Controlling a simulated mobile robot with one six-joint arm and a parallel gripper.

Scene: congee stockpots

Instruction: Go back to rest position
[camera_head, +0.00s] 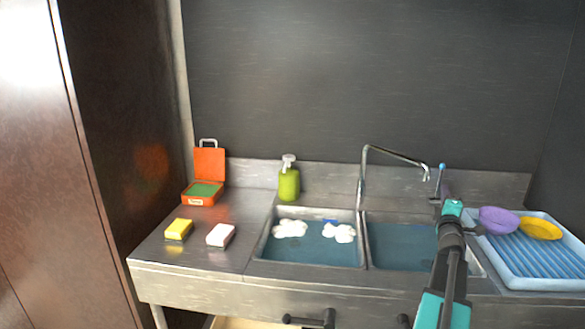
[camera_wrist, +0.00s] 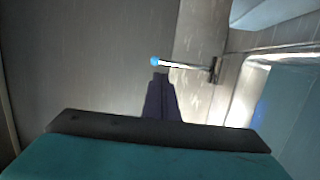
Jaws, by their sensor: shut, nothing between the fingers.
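My gripper (camera_head: 446,188) is over the back of the right sink basin, at the right of the tap, with its arm reaching up from the bottom of the head view. In the wrist view its dark purple fingers (camera_wrist: 160,78) are together and hold nothing. A blue-tipped tap lever (camera_head: 442,168) shows right by the fingers in the head view. In the wrist view the lever (camera_wrist: 187,66) lies just beyond the fingertips; I cannot tell whether they touch.
The curved tap (camera_head: 395,153) stands close left of my gripper. The left basin (camera_head: 312,262) holds water and foam. A blue rack (camera_head: 535,262) with purple (camera_head: 497,220) and yellow (camera_head: 540,229) dishes stands right. A green bottle (camera_head: 289,182), orange box (camera_head: 203,196) and two sponges are left.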

